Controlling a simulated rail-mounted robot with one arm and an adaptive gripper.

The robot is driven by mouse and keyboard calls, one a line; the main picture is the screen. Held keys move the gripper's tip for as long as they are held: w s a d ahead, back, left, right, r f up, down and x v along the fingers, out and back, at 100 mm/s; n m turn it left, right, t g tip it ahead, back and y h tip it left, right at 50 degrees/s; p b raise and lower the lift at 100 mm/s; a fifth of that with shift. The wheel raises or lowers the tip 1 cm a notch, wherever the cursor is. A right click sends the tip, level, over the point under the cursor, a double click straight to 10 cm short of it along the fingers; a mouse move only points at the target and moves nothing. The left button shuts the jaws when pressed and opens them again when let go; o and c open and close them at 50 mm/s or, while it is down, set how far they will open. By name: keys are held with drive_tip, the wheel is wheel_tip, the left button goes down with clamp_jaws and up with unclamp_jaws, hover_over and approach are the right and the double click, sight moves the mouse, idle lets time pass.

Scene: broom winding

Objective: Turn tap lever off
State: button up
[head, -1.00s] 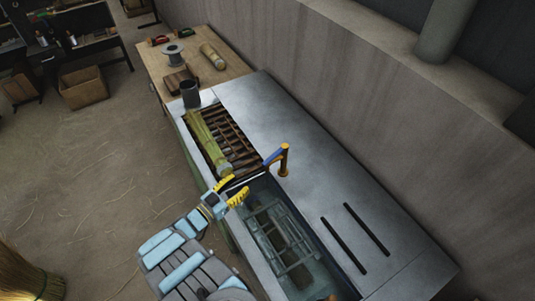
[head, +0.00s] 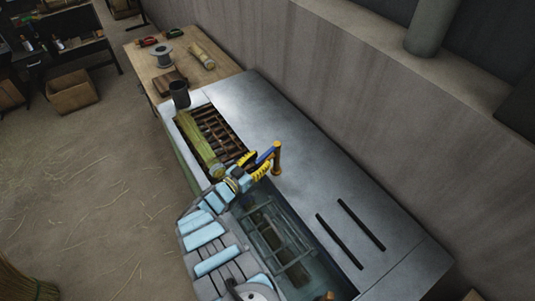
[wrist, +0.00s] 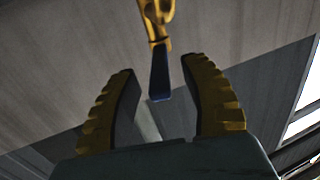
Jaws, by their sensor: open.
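The brass tap (head: 278,160) stands at the back edge of the sink basin. Its blue lever (head: 266,154) points left from the tap's top, toward my gripper. My gripper (head: 256,163) is open, with its yellow fingers close around the lever's end in the head view. In the wrist view the blue lever (wrist: 160,80) hangs between the two open fingers of my gripper (wrist: 161,70), with a gap on each side. The brass part of the tap (wrist: 156,18) shows beyond the fingertips. I cannot tell whether water runs.
The basin (head: 334,262) holds water and a submerged rack. A straw bundle (head: 197,137) lies on a slatted rack left of the tap. A dark cup (head: 180,94) stands behind it. The metal counter (head: 310,165) right of the tap is mostly clear, with two dark slots.

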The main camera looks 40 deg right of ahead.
sight(274, 147)
drive_tip(key=shift+w+d+f, duration=0.1)
drive_tip(key=shift+d+f, duration=0.05)
drive_tip(key=shift+d, duration=1)
drive_tip(key=shift+w+d+b, duration=0.1)
drive_tip(key=shift+d+b, duration=0.3)
drive_tip(key=shift+d, duration=0.5)
clamp_jaws()
